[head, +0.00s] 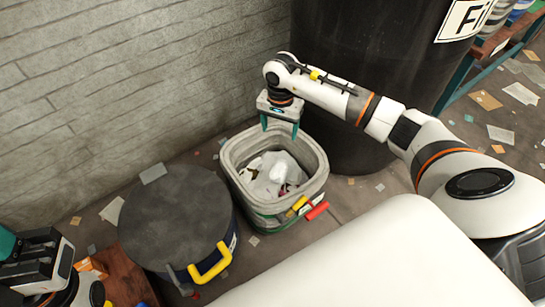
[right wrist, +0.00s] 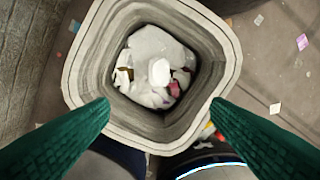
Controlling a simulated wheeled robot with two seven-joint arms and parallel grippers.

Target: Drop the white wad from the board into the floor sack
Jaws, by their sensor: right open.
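The floor sack (head: 234,158) is a grey, square-mouthed bin-like sack with a thick rolled rim, standing on the floor. It fills the middle of the right wrist view (right wrist: 85,62). Crumpled pale litter lies inside. A small bright white lump (right wrist: 159,72) lies on top of it and looks like the wad. My right gripper (head: 279,127) is open and empty above the sack's far side. Its teal fingers show apart in the right wrist view (right wrist: 160,104). My left gripper (head: 8,245) is partly cut off at the lower left; its jaws cannot be read. No board is clearly identifiable.
A dark round lidded drum (head: 175,215) with a yellow handle stands left of the sack. A large black barrel (head: 365,60) stands behind right. A grey plank wall (head: 130,80) closes the left. Paper scraps litter the floor.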

